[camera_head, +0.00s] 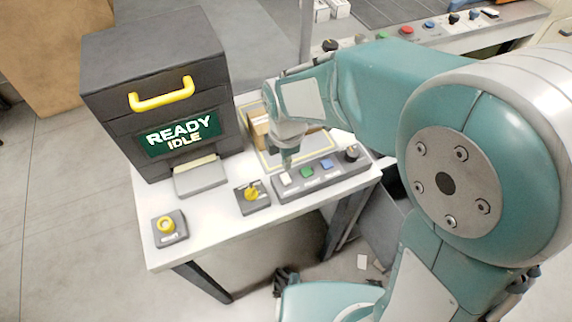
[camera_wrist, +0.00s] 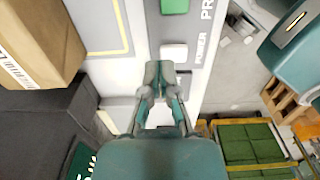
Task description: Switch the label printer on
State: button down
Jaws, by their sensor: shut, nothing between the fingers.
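The label printer (camera_head: 160,95) is a dark box with a yellow handle, standing at the left of a white table. Its green screen (camera_head: 181,133) reads "READY IDLE". A grey button panel (camera_head: 320,175) at the table's front right carries a white button (camera_head: 285,179), a green button (camera_head: 307,172), a blue button and a black knob. In the wrist view the white button (camera_wrist: 174,52) has the word POWER beside it. My gripper (camera_head: 287,163) is shut and empty, its tips (camera_wrist: 166,72) just beside the white button. I cannot tell whether they touch it.
A yellow knob on a small box (camera_head: 252,196) stands left of the panel, and a round yellow button box (camera_head: 168,228) is at the front left corner. A cardboard box (camera_head: 260,130) lies behind my gripper. Another bench with buttons (camera_head: 440,30) stands behind.

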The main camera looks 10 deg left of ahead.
aim_at(286, 179)
jog(key=shift+f, duration=1.25)
jog(key=shift+f, duration=0.15)
jog(key=shift+s+d+r, duration=0.35)
jog(key=shift+s+d, duration=0.05)
jog(key=shift+s, duration=0.15)
